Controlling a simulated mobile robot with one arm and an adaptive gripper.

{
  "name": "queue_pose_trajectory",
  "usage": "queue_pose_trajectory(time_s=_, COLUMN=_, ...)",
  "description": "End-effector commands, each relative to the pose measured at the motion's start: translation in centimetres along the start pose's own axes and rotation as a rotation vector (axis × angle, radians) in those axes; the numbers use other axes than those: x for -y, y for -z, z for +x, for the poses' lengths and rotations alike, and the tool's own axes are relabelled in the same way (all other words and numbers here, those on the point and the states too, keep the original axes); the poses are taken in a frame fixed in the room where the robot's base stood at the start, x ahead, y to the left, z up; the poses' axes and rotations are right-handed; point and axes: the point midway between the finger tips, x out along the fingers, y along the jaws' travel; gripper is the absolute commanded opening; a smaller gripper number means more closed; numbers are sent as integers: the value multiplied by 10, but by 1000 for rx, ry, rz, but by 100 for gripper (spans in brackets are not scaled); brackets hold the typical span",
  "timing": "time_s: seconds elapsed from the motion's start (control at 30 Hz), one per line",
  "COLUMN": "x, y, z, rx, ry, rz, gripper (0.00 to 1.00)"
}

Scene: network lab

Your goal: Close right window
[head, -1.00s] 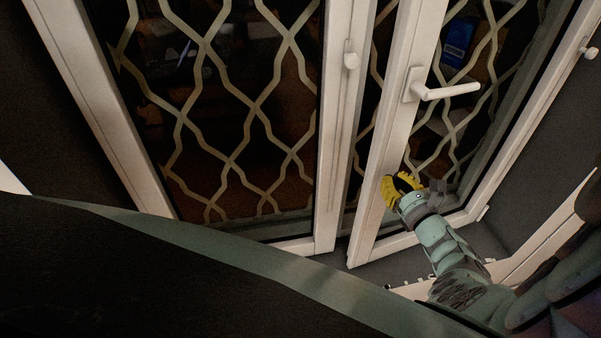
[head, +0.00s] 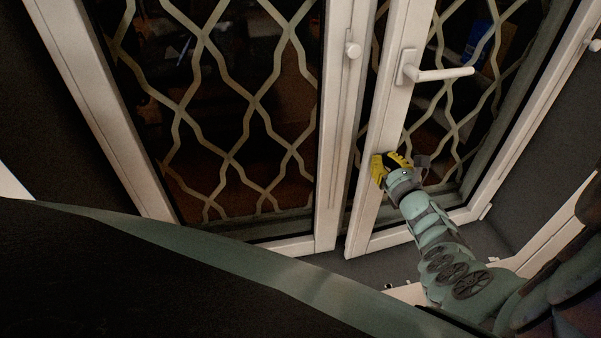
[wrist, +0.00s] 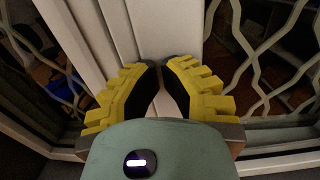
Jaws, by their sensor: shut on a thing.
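The right window (head: 382,128) is a white-framed sash with a white lever handle (head: 440,74). It stands slightly ajar, its free left edge apart from the white middle frame (head: 330,150). My gripper (head: 383,165) is on the lower part of this sash's left upright, well below the handle. The wrist view shows the yellow, dark-padded fingers of my gripper (wrist: 162,65) with their tips close together at the white upright (wrist: 168,28). The gripper is shut on the sash frame; the exact contact at the tips is partly hidden.
The left window (head: 280,245) beside it looks closed, with a small white knob (head: 352,50) on its right upright. Pale wavy grilles (head: 215,110) stand behind the glass. A dark surface with a grey-green edge (head: 250,275) fills the lower left. A dark wall is at right.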

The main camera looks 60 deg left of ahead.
Motion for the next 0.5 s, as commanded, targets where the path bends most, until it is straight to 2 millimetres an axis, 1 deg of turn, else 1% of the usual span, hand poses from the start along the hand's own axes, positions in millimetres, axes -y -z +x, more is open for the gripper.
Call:
queue_pose_trajectory(time_s=0.03, x=0, y=6, z=9, rx=4, ry=17, rz=1, gripper=0)
queue_pose_trajectory(time_s=0.2, x=1, y=7, z=37, rx=5, ry=66, rz=-1, gripper=0)
queue_pose_trajectory(time_s=0.33, x=3, y=5, z=50, rx=2, ry=95, rz=-1, gripper=0)
queue_pose_trajectory(time_s=0.5, x=3, y=2, z=58, rx=-5, ry=112, rz=-2, gripper=0)
